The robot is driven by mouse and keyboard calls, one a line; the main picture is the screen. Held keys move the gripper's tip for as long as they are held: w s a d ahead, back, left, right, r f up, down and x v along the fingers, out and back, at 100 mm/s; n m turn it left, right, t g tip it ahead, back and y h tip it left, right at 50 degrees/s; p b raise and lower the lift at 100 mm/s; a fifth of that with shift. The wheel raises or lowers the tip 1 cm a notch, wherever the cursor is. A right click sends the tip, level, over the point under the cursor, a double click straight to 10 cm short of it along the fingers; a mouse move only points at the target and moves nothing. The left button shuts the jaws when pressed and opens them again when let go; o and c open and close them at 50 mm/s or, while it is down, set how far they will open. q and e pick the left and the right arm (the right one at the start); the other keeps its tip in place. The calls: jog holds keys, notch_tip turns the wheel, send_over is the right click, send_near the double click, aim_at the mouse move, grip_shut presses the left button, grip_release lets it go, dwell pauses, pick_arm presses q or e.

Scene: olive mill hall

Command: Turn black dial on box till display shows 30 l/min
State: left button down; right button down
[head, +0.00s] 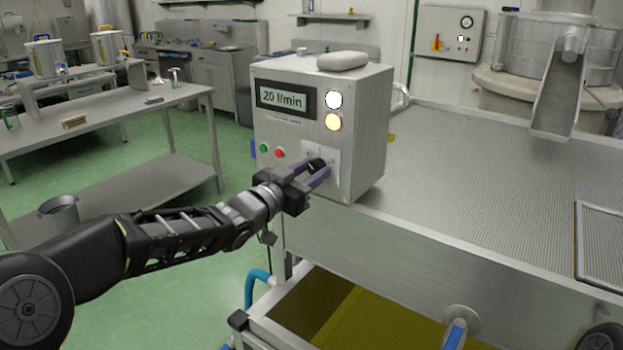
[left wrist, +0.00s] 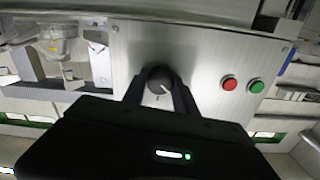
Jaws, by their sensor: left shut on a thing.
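The steel control box (head: 365,125) stands at the edge of the metal table. Its display (head: 282,98) reads 20 l/min. The black dial (head: 316,163) is low on the box front, partly hidden by my left gripper (head: 322,170). In the left wrist view the dial (left wrist: 161,80) has a pale pointer mark, and the gripper's fingers (left wrist: 160,92) are around it, one on each side. My left gripper is shut on the dial. My right gripper is not in view.
A green button (head: 264,148) and a red button (head: 280,153) sit left of the dial. A white lamp (head: 334,99) and a yellow lamp (head: 333,122) are above. A pale bar-like object (head: 342,61) lies on the box.

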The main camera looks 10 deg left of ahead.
pick_arm(q)
jog(key=m+b, duration=0.2)
jog(key=m, duration=0.1)
jog(key=m+b, duration=0.1)
jog(key=shift+f+b, duration=0.25)
jog(key=shift+b, duration=0.15)
jog(key=m+b, duration=0.1)
jog(key=m, duration=0.1)
jog(key=shift+r+m+b, duration=0.1)
jog(key=shift+m+b, duration=0.25)
jog(key=shift+m, duration=0.05)
jog(key=shift+r+m+b, duration=0.1)
jog(key=shift+m+b, duration=0.5)
jog(key=shift+m, duration=0.7)
jog(key=c, duration=1)
grip_release()
jog(key=shift+o, duration=0.2)
jog(key=shift+s, duration=0.1)
